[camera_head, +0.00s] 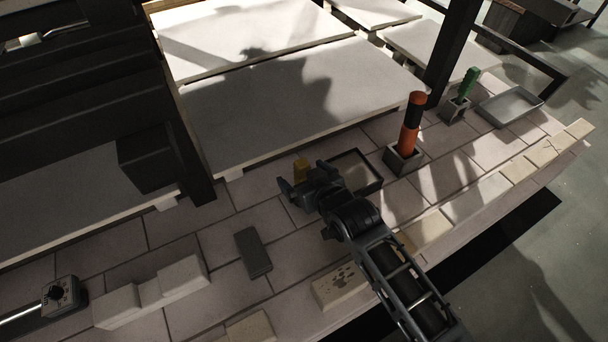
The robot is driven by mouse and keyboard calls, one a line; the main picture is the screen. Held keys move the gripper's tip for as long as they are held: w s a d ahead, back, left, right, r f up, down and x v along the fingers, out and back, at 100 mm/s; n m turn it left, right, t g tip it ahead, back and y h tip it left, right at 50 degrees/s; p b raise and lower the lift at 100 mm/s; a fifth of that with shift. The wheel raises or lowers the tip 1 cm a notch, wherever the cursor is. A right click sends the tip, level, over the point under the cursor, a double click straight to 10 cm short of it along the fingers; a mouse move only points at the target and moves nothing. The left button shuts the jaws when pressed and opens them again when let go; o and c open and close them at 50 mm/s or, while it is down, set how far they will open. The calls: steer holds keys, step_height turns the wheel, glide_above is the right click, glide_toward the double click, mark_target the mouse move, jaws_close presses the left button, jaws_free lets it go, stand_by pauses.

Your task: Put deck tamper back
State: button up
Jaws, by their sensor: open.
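No label marks the deck tamper. The likeliest match is an orange and black upright tool (409,138), standing in a square grey holder (403,158) on the tiled deck (215,240). My gripper (290,190) is low over the deck, left of that tool and clearly apart from it. Its jaws are open, with nothing visibly held. A small yellow block (301,170) is just behind the gripper, partly hidden by it; I cannot tell whether they touch. My arm comes in from the lower right.
A dark-rimmed tray (372,186) lies right beside my gripper. A green-handled tool (467,82) and grey tray (510,104) stand farther right. A dark block (253,252), pale bricks (183,277) and knobbed box (61,294) lie left. A dark post (452,50) rises behind.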

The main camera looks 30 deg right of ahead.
mark_target(300, 159)
steer(key=shift+r, duration=0.15)
steer(key=shift+r+p, duration=2.3)
steer(key=shift+r, duration=0.05)
steer(key=shift+r, duration=0.1)
steer(key=shift+r+p, duration=2.2)
steer(key=shift+r, duration=0.2)
step_height(300, 159, up, 5)
steer(key=p, duration=0.4)
steer(key=shift+s, duration=0.1)
